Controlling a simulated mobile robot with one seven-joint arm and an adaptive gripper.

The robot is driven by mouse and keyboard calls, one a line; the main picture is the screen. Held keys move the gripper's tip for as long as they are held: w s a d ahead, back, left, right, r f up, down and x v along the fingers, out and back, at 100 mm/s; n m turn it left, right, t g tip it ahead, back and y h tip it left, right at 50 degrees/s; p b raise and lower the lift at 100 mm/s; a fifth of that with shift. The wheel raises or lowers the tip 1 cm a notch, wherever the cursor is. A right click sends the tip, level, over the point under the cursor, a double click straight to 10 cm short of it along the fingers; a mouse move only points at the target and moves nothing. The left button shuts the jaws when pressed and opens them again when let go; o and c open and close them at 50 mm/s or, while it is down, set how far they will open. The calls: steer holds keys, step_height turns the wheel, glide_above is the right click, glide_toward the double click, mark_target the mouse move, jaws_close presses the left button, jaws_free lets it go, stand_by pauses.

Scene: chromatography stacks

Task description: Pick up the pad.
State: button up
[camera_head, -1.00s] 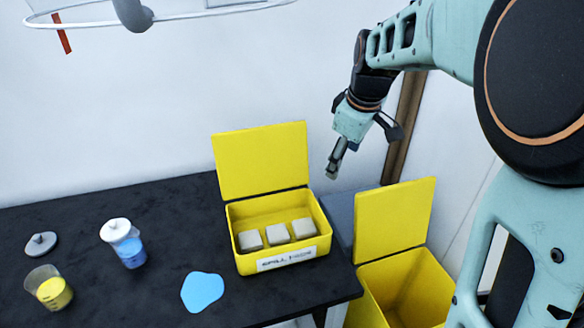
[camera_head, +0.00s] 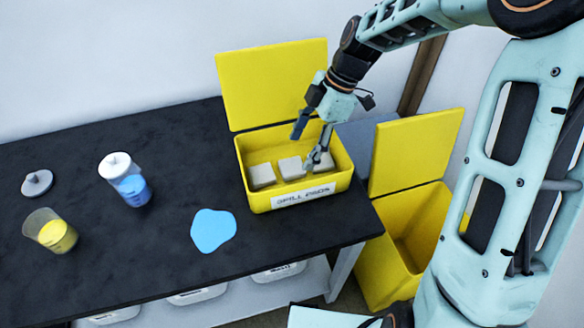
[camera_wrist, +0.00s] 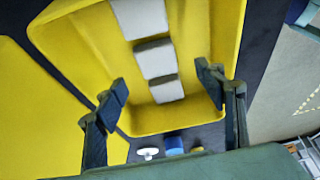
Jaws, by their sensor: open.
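Three pale grey pads sit in a row in an open yellow box labelled for spills (camera_head: 260,202): a left pad (camera_head: 262,176), a middle pad (camera_head: 292,169) and a right pad (camera_head: 324,164), partly covered by a finger. My gripper (camera_head: 306,148) is open and empty, pointing down over the right part of the box. In the wrist view the row of pads, such as the middle one (camera_wrist: 155,61), shows between and beyond the spread fingers (camera_wrist: 163,88). I cannot tell the height left above the pads.
The yellow lid (camera_head: 272,85) stands up behind the box. An open yellow bin (camera_head: 405,240) stands right of the table.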

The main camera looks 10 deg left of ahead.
mark_target(294, 165)
steer(key=x, duration=0.5)
steer(key=shift+w+f+b, duration=0.2)
steer(key=shift+f+b, duration=0.2)
steer(key=shift+f, duration=0.1)
steer(key=c, duration=0.9)
